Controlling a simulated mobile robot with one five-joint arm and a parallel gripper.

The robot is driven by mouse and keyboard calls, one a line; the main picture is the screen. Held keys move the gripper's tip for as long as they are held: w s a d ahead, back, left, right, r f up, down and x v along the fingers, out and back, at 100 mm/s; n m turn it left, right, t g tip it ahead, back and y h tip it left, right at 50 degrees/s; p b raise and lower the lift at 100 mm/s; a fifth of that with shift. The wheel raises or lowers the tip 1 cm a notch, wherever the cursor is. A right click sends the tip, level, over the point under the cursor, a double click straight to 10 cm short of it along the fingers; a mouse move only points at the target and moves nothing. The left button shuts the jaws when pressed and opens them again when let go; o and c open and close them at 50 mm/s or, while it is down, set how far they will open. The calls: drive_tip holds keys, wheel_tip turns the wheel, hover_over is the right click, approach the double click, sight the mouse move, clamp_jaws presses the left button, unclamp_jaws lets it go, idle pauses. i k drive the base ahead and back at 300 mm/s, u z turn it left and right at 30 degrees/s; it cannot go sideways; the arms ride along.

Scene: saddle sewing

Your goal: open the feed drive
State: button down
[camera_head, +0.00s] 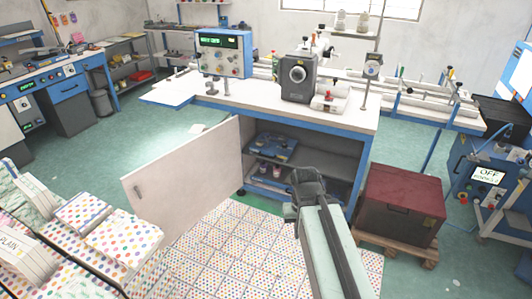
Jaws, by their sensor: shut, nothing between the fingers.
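No label for the feed drive is readable, so I cannot tell which thing it is. A white workbench (225,98) with blue trim stands at the centre. Its cabinet has a white door (185,170) swung wide open to the left, showing inner shelves (290,180) with a blue item (271,147) and small things. On the bench stand a blue control box (223,54) with a green display and a dark machine unit (298,76) with a round front. My dark gripper (306,180) is shut and empty, in front of the open cabinet and apart from the door.
A dark red box (403,202) on a wooden pallet (397,246) stands right of the cabinet. Stacks of dotted sheets (85,235) fill the lower left, and a dotted tiled area (225,245) covers the floor in front. A blue unit marked OFF (488,176) is at the right edge. Green floor is clear at left.

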sight(275, 150)
drive_tip(key=i, duration=0.95)
drive_tip(key=z, duration=1.2)
drive_tip(key=i, duration=1.5)
drive_tip(key=u, duration=3.6)
drive_tip(key=i, duration=0.75)
drive_tip(key=u, duration=0.05)
